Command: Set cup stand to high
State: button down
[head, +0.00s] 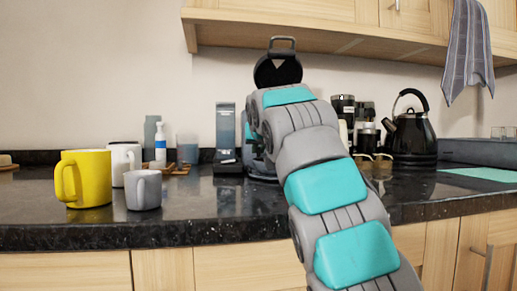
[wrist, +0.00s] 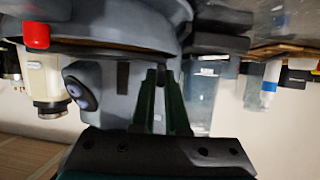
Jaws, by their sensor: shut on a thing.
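The coffee machine (head: 278,70) stands at the back of the counter, its dark top and handle showing above my arm in the head view. My arm hides most of its front. In the wrist view, which looks upside down, the machine's grey body (wrist: 112,85) fills the middle, with a round knob (wrist: 80,93) on it. My gripper (wrist: 163,75) has its two dark green fingers close together against the machine's front, shut on a small part that seems to be the cup stand. The fingers mostly hide that part, and its height setting cannot be read.
A yellow mug (head: 85,178), a white mug (head: 124,160) and a grey mug (head: 143,190) stand on the counter (head: 200,215) at left. A grey grinder-like device (head: 227,140) stands left of the machine. Dark canisters (head: 344,108) and a black kettle (head: 411,130) stand right.

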jog(key=shift+r, duration=0.15)
dwell(0.3)
notch_tip(320, 180, up, 5)
jog(key=p, duration=0.5)
jog(key=c, duration=0.9)
grip_release()
jog(key=shift+b+v, duration=0.4)
jog(key=shift+v, duration=3.45)
